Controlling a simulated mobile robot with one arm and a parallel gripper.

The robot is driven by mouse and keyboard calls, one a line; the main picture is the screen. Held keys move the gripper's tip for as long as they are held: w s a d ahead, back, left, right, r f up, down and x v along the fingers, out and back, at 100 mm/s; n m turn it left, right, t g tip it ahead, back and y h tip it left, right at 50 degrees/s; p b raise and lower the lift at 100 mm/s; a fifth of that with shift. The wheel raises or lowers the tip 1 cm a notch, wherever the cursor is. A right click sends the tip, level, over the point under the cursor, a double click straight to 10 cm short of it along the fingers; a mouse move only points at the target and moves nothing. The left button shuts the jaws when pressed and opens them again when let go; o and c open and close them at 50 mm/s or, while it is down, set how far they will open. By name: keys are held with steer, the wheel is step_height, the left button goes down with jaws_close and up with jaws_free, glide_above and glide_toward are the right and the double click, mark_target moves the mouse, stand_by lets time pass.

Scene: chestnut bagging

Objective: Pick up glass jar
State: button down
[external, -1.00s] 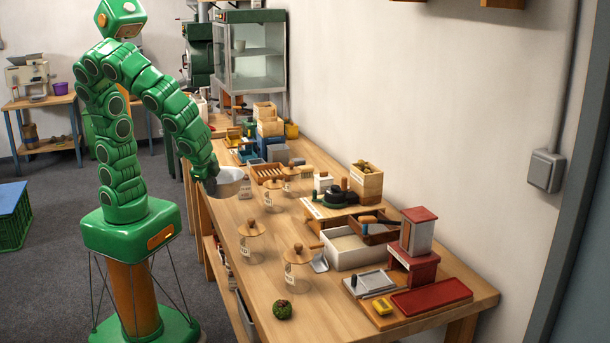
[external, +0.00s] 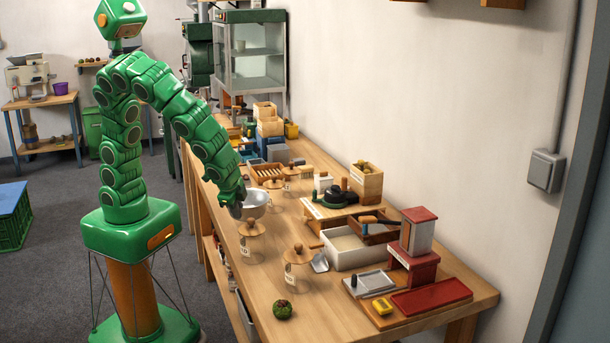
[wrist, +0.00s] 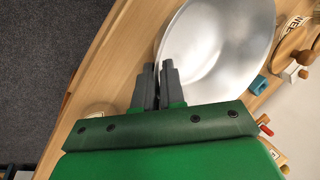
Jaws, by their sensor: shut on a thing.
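My gripper (external: 238,208) is shut on the rim of a shiny metal bowl (external: 256,199) above the near-left side of the bench. In the wrist view its two grey fingers (wrist: 157,88) pinch the rim of the bowl (wrist: 225,45), which looks empty. Several clear glass jars with round wooden lids and knobs stand on the bench: one glass jar (external: 251,250) just in front of the bowl, one (external: 297,272) nearer and to the right, and others behind the bowl, partly hidden. A label (wrist: 300,22) shows at the wrist view's upper right.
The wooden bench (external: 350,305) has clear room at its near end, around a small round green-brown object (external: 282,309). A metal scoop (external: 320,262), a white bin (external: 345,252) and a red stand (external: 412,268) crowd the right side.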

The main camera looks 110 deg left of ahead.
steer(key=shift+w+a+f, duration=0.1)
steer(key=shift+w+f, duration=0.3)
steer(key=shift+f, duration=1.65)
steer(key=shift+f, duration=0.15)
steer(key=c, duration=1.2)
jaws_free()
